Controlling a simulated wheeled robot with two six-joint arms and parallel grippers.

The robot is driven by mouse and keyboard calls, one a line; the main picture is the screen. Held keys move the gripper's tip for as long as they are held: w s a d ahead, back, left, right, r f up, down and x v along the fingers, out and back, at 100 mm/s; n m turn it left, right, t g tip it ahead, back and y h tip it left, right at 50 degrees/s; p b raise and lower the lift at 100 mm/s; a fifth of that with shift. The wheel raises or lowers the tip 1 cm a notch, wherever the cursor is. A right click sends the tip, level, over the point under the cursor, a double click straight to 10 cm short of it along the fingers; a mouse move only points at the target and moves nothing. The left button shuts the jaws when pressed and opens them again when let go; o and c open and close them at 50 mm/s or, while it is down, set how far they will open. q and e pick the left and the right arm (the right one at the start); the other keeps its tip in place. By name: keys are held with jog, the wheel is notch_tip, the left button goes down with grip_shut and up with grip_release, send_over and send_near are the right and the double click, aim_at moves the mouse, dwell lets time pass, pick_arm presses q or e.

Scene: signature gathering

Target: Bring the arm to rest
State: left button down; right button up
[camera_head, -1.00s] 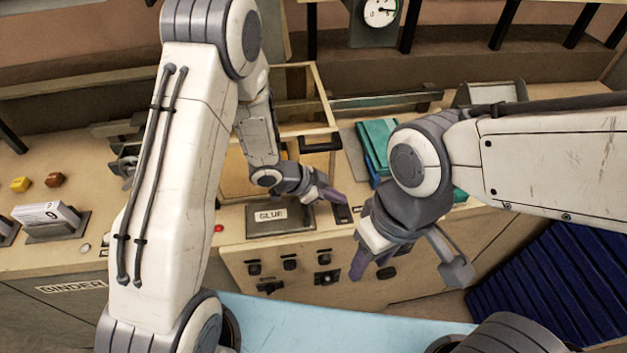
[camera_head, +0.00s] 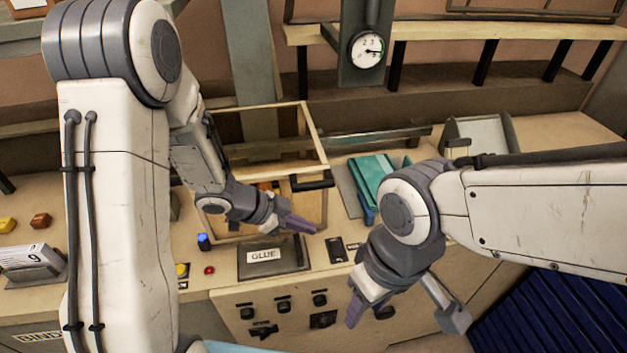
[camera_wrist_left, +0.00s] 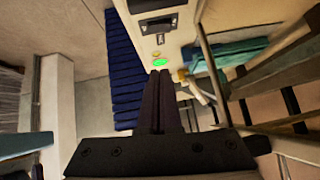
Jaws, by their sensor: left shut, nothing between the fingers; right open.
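My left gripper (camera_head: 308,227) is shut with nothing in it. It hangs above the console, just over the plate labelled GLUE (camera_head: 285,268) and in front of the wooden frame (camera_head: 318,140). In the left wrist view its two dark fingers (camera_wrist_left: 160,75) lie together. My right gripper (camera_head: 405,314) is open and empty, its fingers wide apart. It is in front of the console's front edge, to the right of the GLUE plate. My left arm covers part of the console's left side.
Teal folders (camera_head: 372,175) lie right of the wooden frame. A gauge (camera_head: 367,49) hangs at the back. A blue ribbed stack (camera_head: 540,312) stands lower right. A flip counter (camera_head: 30,262) and coloured buttons (camera_head: 40,220) are at left. A green light (camera_wrist_left: 160,62) shows beyond the left fingers.

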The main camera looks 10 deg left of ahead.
notch_tip(320, 180, down, 9)
jog(key=b, duration=0.9)
jog(key=shift+o, duration=1.2)
notch_tip(320, 180, down, 2)
jog(key=shift+f+b, duration=0.25)
jog(key=shift+b, duration=1)
jog(key=shift+c, duration=1)
pick_arm(q)
jog(key=s+d+n+g+y, duration=0.1)
jog(key=s+n+y, duration=0.2)
jog(key=s, duration=0.8)
jog(key=s+d+n+g+y, duration=0.1)
jog(key=s+n+y, duration=0.3)
jog(key=s, duration=0.7)
jog(key=shift+d+f+n+g, duration=0.3)
jog(key=shift+g, duration=0.5)
pick_arm(e)
jog(key=shift+s, duration=0.1)
